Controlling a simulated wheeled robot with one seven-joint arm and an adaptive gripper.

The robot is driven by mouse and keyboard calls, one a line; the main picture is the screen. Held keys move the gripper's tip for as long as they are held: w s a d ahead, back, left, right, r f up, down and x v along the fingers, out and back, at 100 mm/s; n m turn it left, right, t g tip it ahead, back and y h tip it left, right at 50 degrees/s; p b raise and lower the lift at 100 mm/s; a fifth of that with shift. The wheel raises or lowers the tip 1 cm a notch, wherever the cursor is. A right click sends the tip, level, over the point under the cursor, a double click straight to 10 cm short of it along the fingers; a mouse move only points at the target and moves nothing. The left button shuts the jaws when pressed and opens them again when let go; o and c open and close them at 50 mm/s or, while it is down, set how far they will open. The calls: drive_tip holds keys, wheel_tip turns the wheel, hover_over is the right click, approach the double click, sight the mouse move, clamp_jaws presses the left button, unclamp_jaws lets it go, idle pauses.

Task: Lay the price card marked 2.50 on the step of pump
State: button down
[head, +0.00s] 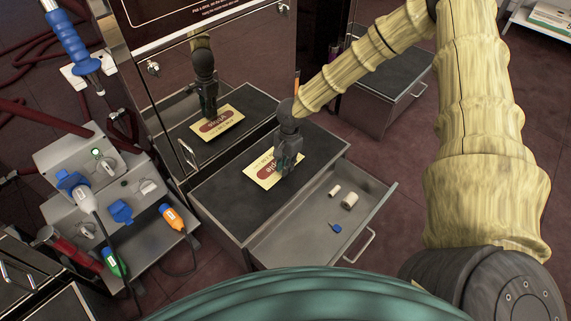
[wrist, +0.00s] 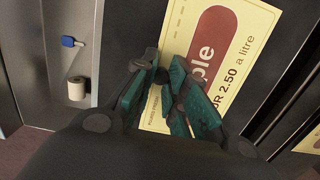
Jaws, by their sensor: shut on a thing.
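The price card (head: 262,172) is cream yellow with a maroon oval. In the wrist view the card (wrist: 226,75) reads 2.50 a litre, and my fingers cover part of it. My gripper (head: 287,172) points down and is shut on the card; it also shows in the wrist view (wrist: 163,98). The card lies over the dark top of the step (head: 225,206) in front of the pump (head: 157,98). I cannot tell whether the card touches the top. The pump's shiny front mirrors the card and gripper.
The drawer (head: 292,228) below the step is open, with two pale rolls (head: 349,201) and a blue tag (head: 335,227) inside. A unit with coloured plugs (head: 84,160) stands at the left. Another dark-topped step (head: 378,92) stands behind at the right.

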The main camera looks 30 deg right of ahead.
drive_tip(key=shift+f, duration=0.25)
drive_tip(key=c, duration=1.4)
unclamp_jaws()
drive_tip(key=shift+o, duration=0.2)
